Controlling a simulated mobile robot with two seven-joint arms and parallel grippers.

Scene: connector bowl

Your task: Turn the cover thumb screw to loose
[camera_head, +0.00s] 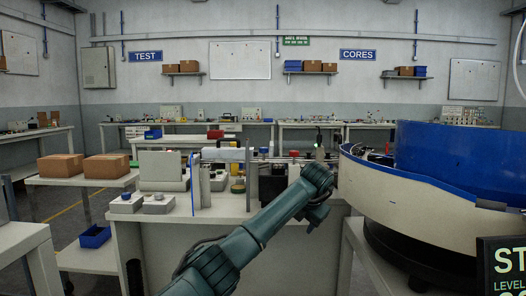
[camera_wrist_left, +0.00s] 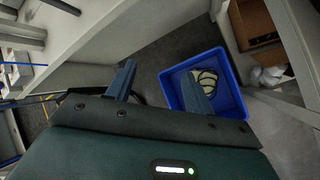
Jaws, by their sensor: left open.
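I cannot make out the cover thumb screw in either view. The large round bowl feeder, with a blue upper wall (camera_head: 440,150) and a cream lower wall (camera_head: 400,200), stands at the right of the head view. My left gripper (camera_wrist_left: 158,80) is open and empty in the left wrist view, its two blue-grey fingers apart. In the head view my left arm reaches up from the bottom to the bench beside the feeder, and its wrist hides part of the equipment there. My right gripper is not in view.
A white bench (camera_head: 235,215) carries small equipment and two grey boxes with knobs (camera_head: 157,204). Cardboard boxes (camera_head: 60,165) sit on a table at left. A blue bin (camera_wrist_left: 232,98) stands on the floor below my left gripper. A dark sign (camera_head: 502,262) is at lower right.

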